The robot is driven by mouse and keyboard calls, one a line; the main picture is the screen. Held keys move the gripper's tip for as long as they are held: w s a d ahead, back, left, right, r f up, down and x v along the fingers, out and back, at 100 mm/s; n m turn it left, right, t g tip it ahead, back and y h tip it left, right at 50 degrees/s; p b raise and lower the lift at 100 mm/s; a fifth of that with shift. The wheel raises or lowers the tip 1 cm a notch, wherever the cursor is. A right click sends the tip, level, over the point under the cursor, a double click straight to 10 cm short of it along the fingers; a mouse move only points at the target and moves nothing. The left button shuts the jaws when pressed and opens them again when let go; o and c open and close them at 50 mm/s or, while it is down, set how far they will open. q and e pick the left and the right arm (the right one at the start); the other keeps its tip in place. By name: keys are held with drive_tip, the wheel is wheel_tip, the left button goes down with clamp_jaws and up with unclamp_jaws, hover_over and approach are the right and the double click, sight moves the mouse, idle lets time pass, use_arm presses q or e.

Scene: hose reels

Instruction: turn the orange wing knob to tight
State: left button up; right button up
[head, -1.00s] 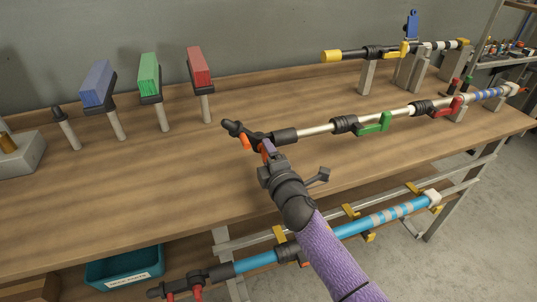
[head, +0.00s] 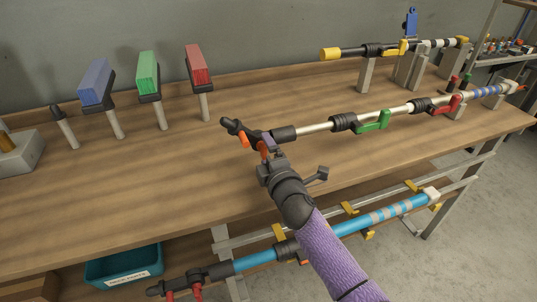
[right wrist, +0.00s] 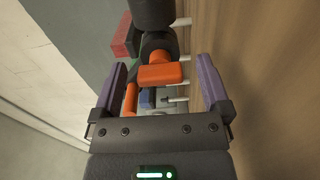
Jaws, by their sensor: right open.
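The orange wing knob (head: 264,149) sits under the black clamp head at the left end of a silver pole (head: 315,128) above the workbench. In the right wrist view the knob (right wrist: 160,75) shows as a flat orange block on a round neck, between the two purple fingers. A second orange part, a bar (right wrist: 131,98), shows to its left there; it also shows in the head view (head: 243,141). My right gripper (head: 268,150) is open, with its fingers on either side of the knob and visible gaps. The knob is partly hidden by the gripper in the head view. My left gripper is not in view.
Green (head: 374,122) and red (head: 445,107) levers sit along the same pole. A yellow-ended pole (head: 330,55) stands behind. Blue, green and red blocks on posts stand at back left. A blue pole (head: 370,222) hangs below the bench front. The bench's left middle is clear.

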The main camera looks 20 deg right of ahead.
drive_tip(key=shift+s, duration=0.4)
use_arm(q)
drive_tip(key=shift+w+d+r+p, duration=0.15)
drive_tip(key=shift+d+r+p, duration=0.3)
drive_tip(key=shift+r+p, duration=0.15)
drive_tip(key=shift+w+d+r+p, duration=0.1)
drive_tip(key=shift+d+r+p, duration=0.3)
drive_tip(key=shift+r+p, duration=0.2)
use_arm(e)
drive_tip(key=s, duration=0.9)
drive_tip(key=shift+d, duration=0.15)
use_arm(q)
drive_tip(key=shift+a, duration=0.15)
use_arm(e)
drive_tip(key=shift+s, duration=0.1)
